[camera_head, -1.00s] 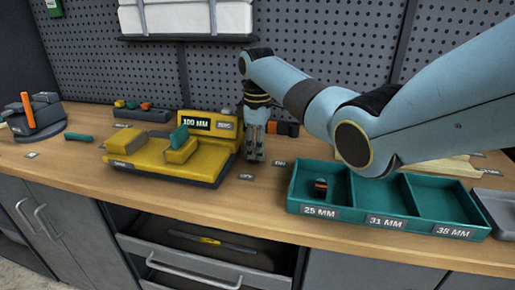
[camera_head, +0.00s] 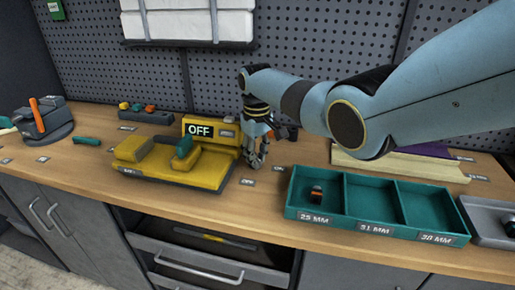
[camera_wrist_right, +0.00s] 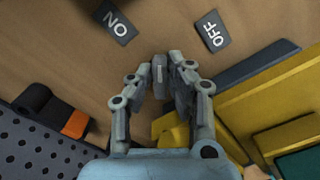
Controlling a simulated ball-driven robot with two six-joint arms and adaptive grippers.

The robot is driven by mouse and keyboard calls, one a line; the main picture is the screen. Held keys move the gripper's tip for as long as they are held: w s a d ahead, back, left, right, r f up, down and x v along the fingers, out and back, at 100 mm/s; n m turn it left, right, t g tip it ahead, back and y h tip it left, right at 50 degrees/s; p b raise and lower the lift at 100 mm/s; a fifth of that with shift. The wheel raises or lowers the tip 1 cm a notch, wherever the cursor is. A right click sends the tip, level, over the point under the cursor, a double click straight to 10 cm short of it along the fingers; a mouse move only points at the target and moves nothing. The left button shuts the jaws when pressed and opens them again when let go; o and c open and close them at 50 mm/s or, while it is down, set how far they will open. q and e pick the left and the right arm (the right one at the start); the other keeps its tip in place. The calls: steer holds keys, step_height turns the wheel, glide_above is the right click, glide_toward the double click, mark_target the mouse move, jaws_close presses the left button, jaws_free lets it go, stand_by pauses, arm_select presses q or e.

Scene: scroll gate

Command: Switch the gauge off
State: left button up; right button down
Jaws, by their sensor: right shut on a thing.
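The yellow gauge (camera_head: 215,170) stands on the bench left of my right gripper, and its display (camera_head: 200,130) reads OFF. My right gripper (camera_head: 257,160) points down beside the gauge's right end. In the right wrist view, its fingers (camera_wrist_right: 175,72) are closed around a small grey piece (camera_wrist_right: 159,72), apparently a switch lever; its base is mostly hidden by the fingers. An OFF label (camera_wrist_right: 211,32) and an ON label (camera_wrist_right: 117,27) lie on the wood beyond the fingertips, with OFF on the gauge side. My left gripper is out of view.
A green three-compartment tray (camera_head: 340,229) stands right of the gripper, with a small dark and orange piece (camera_head: 316,195) in its 25 MM compartment. A dark block with an orange part (camera_wrist_right: 75,124) lies near the gripper. A pegboard (camera_head: 300,60) closes the back.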

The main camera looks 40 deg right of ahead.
steer(key=m, duration=0.1)
steer(key=m+p, duration=0.1)
steer(key=m, duration=0.1)
steer(key=shift+a+r, duration=0.15)
steer(key=shift+r, duration=0.05)
steer(key=m+p, duration=0.1)
steer(key=m, duration=0.1)
steer(key=shift+w+a+m, duration=0.1)
steer(key=shift+m, duration=0.2)
steer(key=m, duration=0.4)
steer(key=shift+w+a+f+m+p, duration=0.1)
steer(key=shift+w+a+m+p, duration=0.05)
steer(key=shift+m+p, duration=0.2)
steer(key=shift+m, duration=0.25)
steer(key=c, duration=1.3)
jaws_free()
